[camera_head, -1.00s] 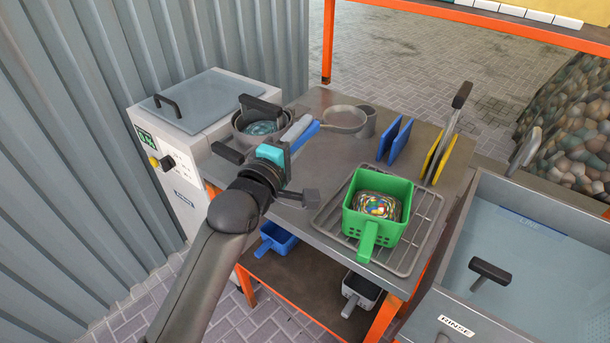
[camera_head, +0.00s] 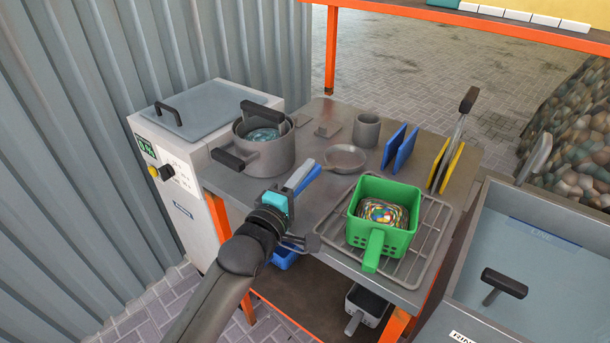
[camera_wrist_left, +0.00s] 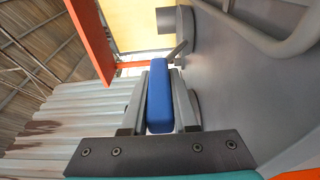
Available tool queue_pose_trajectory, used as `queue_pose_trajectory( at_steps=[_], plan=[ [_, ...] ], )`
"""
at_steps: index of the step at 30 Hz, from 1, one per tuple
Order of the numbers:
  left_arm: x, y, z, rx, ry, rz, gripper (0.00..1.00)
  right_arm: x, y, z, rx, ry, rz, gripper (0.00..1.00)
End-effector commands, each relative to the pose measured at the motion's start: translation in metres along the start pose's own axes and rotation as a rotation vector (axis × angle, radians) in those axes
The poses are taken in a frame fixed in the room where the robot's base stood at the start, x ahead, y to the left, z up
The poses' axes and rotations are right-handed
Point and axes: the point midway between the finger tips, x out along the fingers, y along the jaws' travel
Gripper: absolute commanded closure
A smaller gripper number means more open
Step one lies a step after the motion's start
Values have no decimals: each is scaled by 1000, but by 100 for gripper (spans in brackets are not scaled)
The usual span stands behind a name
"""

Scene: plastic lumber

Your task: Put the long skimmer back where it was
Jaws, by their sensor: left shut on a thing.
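My left gripper (camera_head: 303,180) is shut on the blue handle (camera_head: 309,177) of the long skimmer. The handle also shows between the fingers in the left wrist view (camera_wrist_left: 159,95). The skimmer's round grey head (camera_head: 345,157) is over the steel table, left of the blue rack; whether it touches the table I cannot tell. Behind it are a grey cup (camera_head: 366,130) and a small flat grey piece with a raised part (camera_head: 327,130). My right gripper is not in view.
A grey pot (camera_head: 266,155) with black handles stands at the table's left. A blue rack (camera_head: 399,147) and a yellow rack (camera_head: 447,165) stand at the back right. A green basket (camera_head: 380,212) with colourful bits sits on a wire grid (camera_head: 428,240). A rinse sink (camera_head: 515,270) is at right.

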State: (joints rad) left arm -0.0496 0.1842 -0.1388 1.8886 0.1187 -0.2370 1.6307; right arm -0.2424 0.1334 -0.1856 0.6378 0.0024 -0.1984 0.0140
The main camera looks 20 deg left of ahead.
Motion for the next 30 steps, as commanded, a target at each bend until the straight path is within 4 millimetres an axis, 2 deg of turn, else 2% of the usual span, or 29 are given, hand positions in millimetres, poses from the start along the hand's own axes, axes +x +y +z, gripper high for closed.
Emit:
queue_pose_trajectory(
  at_steps=[1, 2, 9, 20, 26, 30],
  plan=[
    [0, -1, 0, -1, 0, 2, 100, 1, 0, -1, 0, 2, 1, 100],
    [0, -3, 0, 0, 1, -1, 72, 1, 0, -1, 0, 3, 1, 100],
    [0, -2, 0, -1, 1, -1, 45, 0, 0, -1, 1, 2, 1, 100],
    [-1, 2, 0, -1, 0, -2, 43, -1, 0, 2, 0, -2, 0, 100],
    [-24, 1, 0, -2, 1, -5, 43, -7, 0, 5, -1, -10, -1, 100],
    [-46, 1, 0, -1, 1, -5, 43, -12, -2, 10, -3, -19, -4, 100]
  ],
)
